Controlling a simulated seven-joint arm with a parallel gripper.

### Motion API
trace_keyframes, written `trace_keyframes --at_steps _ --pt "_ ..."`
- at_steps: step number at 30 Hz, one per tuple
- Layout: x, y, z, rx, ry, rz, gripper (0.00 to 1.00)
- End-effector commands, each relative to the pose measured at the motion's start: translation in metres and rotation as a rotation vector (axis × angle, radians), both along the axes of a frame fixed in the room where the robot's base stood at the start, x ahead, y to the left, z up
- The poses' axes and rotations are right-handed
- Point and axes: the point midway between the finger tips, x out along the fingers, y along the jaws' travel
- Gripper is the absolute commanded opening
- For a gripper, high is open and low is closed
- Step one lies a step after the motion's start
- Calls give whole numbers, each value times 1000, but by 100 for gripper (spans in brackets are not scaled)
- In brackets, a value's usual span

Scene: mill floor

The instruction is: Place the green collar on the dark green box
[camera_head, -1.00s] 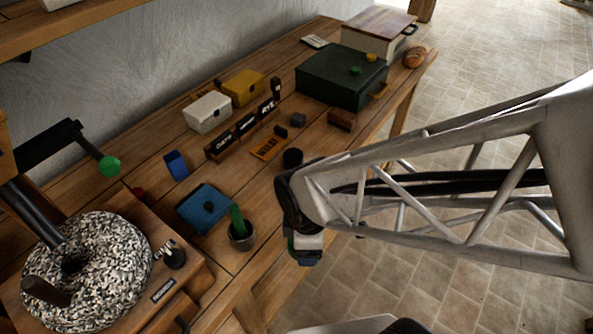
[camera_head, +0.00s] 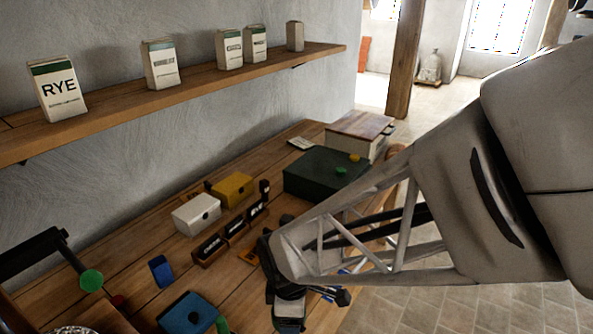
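The dark green box (camera_head: 312,178) stands shut at the far part of the bench. A small round green piece (camera_head: 341,169), which may be the green collar, rests on its lid near a small yellow piece (camera_head: 354,157). Whether the green piece is a ring is too small to tell. My gripper (camera_head: 290,318) hangs at the near edge of the bench, well in front of the box and apart from it. Its fingers are mostly hidden by my wrist, so I cannot see its opening or whether it holds anything.
A white box (camera_head: 196,214), a yellow box (camera_head: 232,188) and a labelled rack (camera_head: 209,250) stand left of the dark green box. A wood-lidded box (camera_head: 350,142) stands behind it. A blue block (camera_head: 161,270) and blue tray (camera_head: 187,314) lie nearer. A shelf (camera_head: 200,85) overhangs the back.

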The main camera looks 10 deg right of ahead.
Motion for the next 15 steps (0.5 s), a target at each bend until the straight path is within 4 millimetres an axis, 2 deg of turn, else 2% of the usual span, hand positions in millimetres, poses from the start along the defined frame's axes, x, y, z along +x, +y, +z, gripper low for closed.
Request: trace_keyframes --at_steps 1,15 --pt "14 -1 4 0 0 -15 45" --pt "133 -23 36 -1 1 -144 45"
